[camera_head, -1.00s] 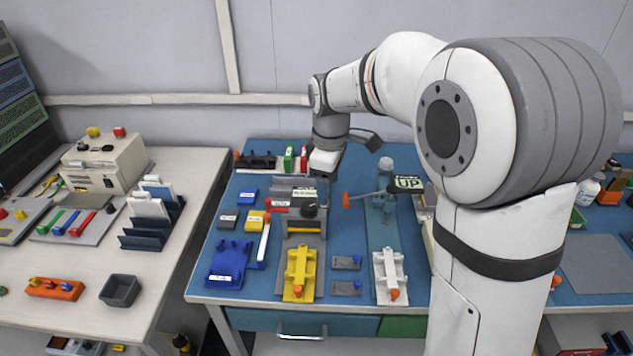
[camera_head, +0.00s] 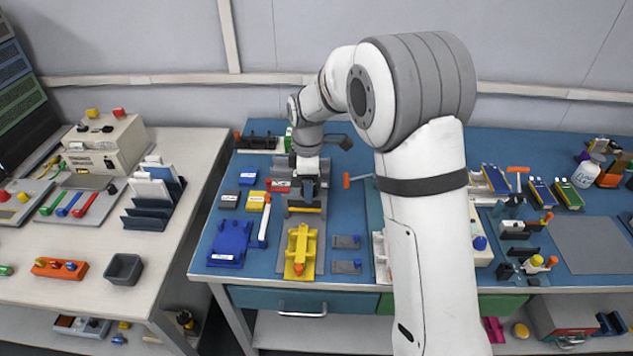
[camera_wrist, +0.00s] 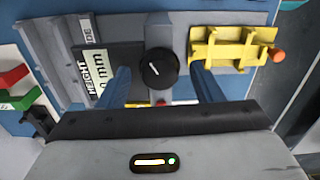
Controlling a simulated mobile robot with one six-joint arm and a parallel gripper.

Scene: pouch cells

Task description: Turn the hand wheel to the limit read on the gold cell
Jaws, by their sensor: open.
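The hand wheel shows as a round black knob (camera_wrist: 158,68) with a white pointer mark in the wrist view. My gripper (camera_wrist: 160,80) is open, with one blue finger on each side of the knob and nothing held. Whether the fingers touch it I cannot tell. In the head view my gripper (camera_head: 306,192) is over the grey fixture and hides the knob. A label reading "HEIGHT" and "0 mm" (camera_wrist: 96,76) lies left of the knob; part of its text is cut off. I cannot make out a gold cell for certain.
A yellow cradle with an orange tip (camera_head: 300,250) stands in front of the wheel, and it also shows in the wrist view (camera_wrist: 230,47). A blue block (camera_head: 229,243) and a white-handled lever (camera_head: 265,220) stand to its left. An orange-headed handle (camera_head: 347,180) is to the right.

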